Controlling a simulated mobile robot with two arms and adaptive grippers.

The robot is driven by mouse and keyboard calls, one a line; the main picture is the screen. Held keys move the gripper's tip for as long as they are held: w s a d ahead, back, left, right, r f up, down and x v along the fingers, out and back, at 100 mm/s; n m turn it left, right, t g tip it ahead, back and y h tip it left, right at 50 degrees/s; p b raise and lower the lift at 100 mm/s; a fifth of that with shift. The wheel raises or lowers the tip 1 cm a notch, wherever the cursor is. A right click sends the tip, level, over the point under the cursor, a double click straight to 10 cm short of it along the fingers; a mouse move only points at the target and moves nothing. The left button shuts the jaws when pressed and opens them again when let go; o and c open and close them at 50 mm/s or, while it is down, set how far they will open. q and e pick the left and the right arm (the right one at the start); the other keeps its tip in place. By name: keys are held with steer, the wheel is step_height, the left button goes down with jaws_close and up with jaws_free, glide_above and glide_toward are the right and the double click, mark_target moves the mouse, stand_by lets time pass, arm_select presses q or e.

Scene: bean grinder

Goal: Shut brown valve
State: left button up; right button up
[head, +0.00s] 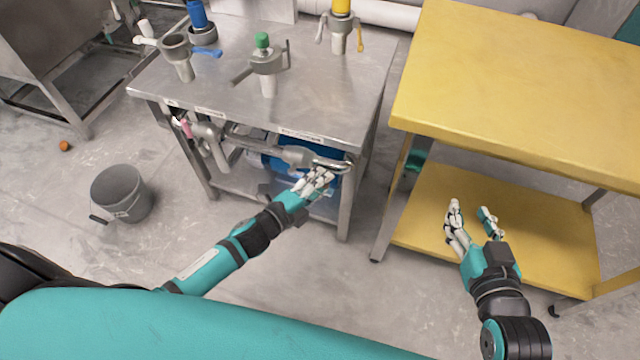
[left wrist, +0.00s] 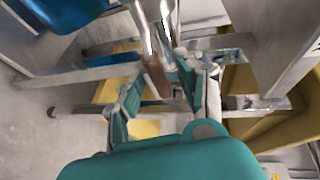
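A brown piece (left wrist: 155,75), which looks like the valve's handle, shows in the left wrist view at the lower end of a shiny metal pipe (left wrist: 150,30). My left gripper (left wrist: 168,95) has its fingers spread on either side of it; I cannot tell whether any finger touches it. In the head view my left gripper (head: 316,181) is at the front right of the steel table, just below the bent pipe end (head: 328,164). The brown piece cannot be made out there. My right gripper (head: 473,220) is open and empty, in front of the yellow table's lower shelf.
The steel table (head: 320,95) carries several fittings, including a green-topped one (head: 263,52) and a yellow-topped one (head: 341,25). A yellow table (head: 520,90) with a lower shelf (head: 550,235) stands to the right. A grey bucket (head: 122,193) stands on the floor at left.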

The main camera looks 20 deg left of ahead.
arm_select(q)
steer(key=shift+w, duration=0.15)
steer(key=shift+c, duration=0.4)
jaws_close()
